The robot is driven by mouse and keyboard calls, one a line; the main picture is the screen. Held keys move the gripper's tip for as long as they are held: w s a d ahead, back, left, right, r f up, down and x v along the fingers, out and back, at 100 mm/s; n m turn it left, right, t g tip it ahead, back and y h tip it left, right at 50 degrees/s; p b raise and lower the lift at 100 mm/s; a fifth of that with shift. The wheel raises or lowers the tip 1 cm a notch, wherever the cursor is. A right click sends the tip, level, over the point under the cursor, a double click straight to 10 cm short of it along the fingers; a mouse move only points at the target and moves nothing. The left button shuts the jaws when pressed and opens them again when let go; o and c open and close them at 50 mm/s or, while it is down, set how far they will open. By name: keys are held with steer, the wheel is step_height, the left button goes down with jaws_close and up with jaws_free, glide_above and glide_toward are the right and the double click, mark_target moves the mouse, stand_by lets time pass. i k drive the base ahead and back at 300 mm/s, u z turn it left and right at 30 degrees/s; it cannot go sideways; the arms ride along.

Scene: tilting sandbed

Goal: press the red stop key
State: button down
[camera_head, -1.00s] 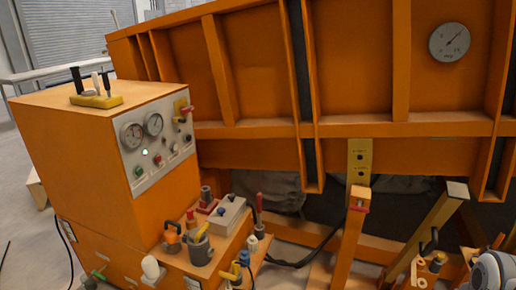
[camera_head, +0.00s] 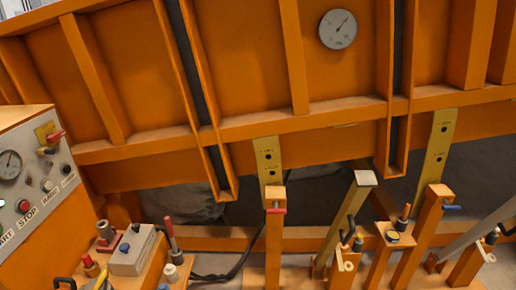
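The red stop key (camera_head: 24,206) is a small round button on the pale control panel (camera_head: 45,150) at the left edge of the view. The word STOP is printed just below it. A green light sits to its left at the picture's edge, with START lettering below. Small dark knobs lie to its right. The left part of the panel is cut off by the frame. My gripper is not in view, so its state and its distance from the key do not show.
The large orange ribbed bed wall (camera_head: 250,70) with a round gauge (camera_head: 337,29) fills the back. Below stand orange posts (camera_head: 275,235) and yellow drilled plates (camera_head: 268,160). A grey box (camera_head: 132,255) and several tools crowd the ledge right of the panel.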

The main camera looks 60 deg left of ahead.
mark_target(24, 206)
steer(key=z, duration=0.4)
steer(key=k, duration=2.2)
steer(key=u, duration=2.2)
steer(key=i, duration=1)
steer(key=u, duration=0.1)
